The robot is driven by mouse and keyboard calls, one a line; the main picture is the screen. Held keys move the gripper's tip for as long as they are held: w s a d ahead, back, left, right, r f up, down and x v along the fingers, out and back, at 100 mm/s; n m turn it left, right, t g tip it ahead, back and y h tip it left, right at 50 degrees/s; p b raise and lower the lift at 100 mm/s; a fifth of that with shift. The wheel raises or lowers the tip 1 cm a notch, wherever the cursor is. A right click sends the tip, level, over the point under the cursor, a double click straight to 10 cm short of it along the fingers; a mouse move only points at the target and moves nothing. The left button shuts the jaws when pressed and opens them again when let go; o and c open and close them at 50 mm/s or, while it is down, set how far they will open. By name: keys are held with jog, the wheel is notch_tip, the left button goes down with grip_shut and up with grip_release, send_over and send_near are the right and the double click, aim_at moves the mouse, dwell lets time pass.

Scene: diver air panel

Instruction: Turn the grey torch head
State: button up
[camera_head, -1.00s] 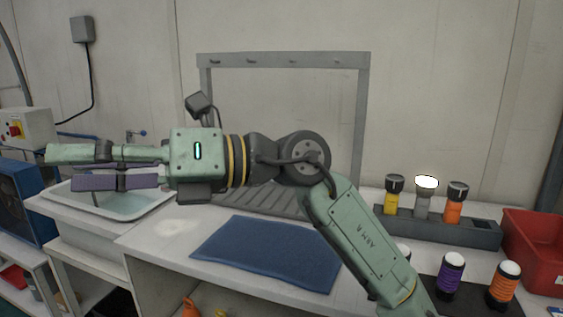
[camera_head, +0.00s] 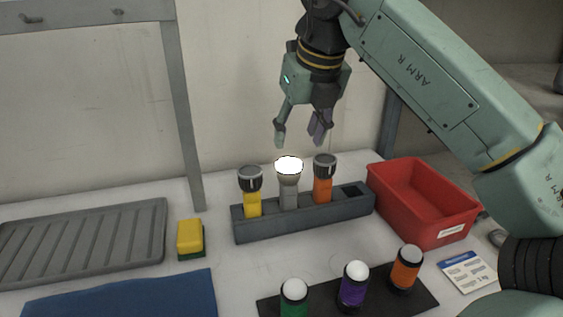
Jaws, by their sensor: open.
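The grey torch (camera_head: 289,195) stands upright in a dark grey rack (camera_head: 305,222), between a yellow torch (camera_head: 252,198) on its left and an orange torch (camera_head: 322,188) on its right. The grey torch's head (camera_head: 289,172) faces up and its lens glows bright white. My gripper (camera_head: 298,140) points down above the grey torch's head, with its fingers apart and nothing between them. A small gap shows between the fingertips and the head. How far the fingers stand in front of or behind the torch is hard to tell.
A red bin (camera_head: 424,205) stands to the right of the rack. Green, purple (camera_head: 353,287) and orange lamps stand on a dark mat in front. A yellow sponge (camera_head: 190,237), a ridged drainer (camera_head: 85,243) and a blue mat (camera_head: 120,297) lie to the left.

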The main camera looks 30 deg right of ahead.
aim_at(289, 165)
jog(key=b+x, duration=0.5)
jog(key=x, duration=0.5)
jog(key=shift+a+f, duration=0.1)
jog(key=shift+a, duration=0.05)
jog(key=shift+c, duration=0.2)
jog(key=c, duration=0.9)
jog(key=shift+o, duration=0.2)
